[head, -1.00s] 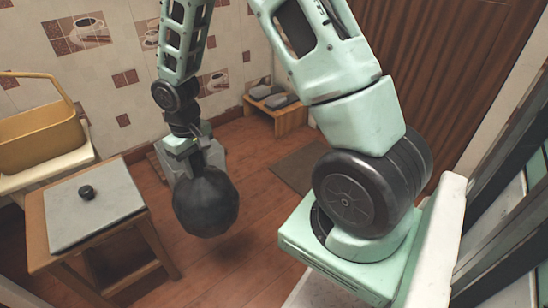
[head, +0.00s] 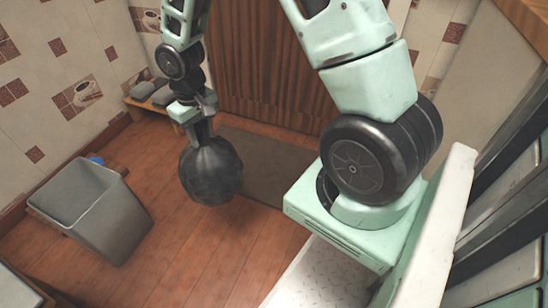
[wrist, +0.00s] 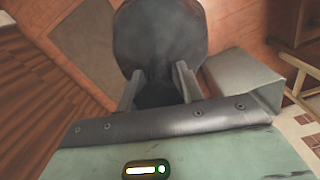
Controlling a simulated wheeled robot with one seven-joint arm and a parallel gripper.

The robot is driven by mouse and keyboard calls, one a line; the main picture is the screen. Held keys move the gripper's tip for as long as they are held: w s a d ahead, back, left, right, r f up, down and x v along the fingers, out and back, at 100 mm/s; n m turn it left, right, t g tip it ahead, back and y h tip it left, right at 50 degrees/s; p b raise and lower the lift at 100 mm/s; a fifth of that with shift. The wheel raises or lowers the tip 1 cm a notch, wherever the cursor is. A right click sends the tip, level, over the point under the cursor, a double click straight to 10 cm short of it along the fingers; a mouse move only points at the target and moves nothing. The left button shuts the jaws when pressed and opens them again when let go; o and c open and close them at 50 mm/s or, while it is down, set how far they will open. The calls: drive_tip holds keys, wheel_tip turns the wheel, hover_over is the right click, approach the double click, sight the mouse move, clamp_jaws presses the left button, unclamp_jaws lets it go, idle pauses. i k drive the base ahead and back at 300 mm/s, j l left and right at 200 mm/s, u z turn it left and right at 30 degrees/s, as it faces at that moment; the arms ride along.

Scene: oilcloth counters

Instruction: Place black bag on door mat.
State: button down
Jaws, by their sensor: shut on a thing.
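The black bag (head: 211,172) is a round, dark, faceted bundle hanging in the air below my gripper (head: 202,136). In the wrist view the bag (wrist: 160,40) fills the top middle, and my gripper (wrist: 158,88) is shut on its narrow neck between the two fingers. The door mat (head: 266,165) is a flat grey-brown rectangle on the floor in front of the wooden door. In the head view the bag overlaps the mat's left end, clear of the floor. The mat (wrist: 70,45) also shows at the upper left of the wrist view. My arm's base hides its right end.
A grey bin (head: 92,208), open and empty-looking, stands on the floor at left. A low wooden rack with shoes (head: 152,93) is against the back wall. The brown door (head: 265,75) is behind the mat. Bare wooden floor (head: 190,255) lies in front.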

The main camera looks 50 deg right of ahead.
sight(252, 162)
drive_tip(key=i+j+z, duration=0.2)
drive_tip(key=i, duration=0.2)
drive_tip(key=i+z, duration=0.2)
drive_tip(key=i, duration=0.2)
drive_tip(key=i+j, duration=0.25)
drive_tip(key=i, duration=0.3)
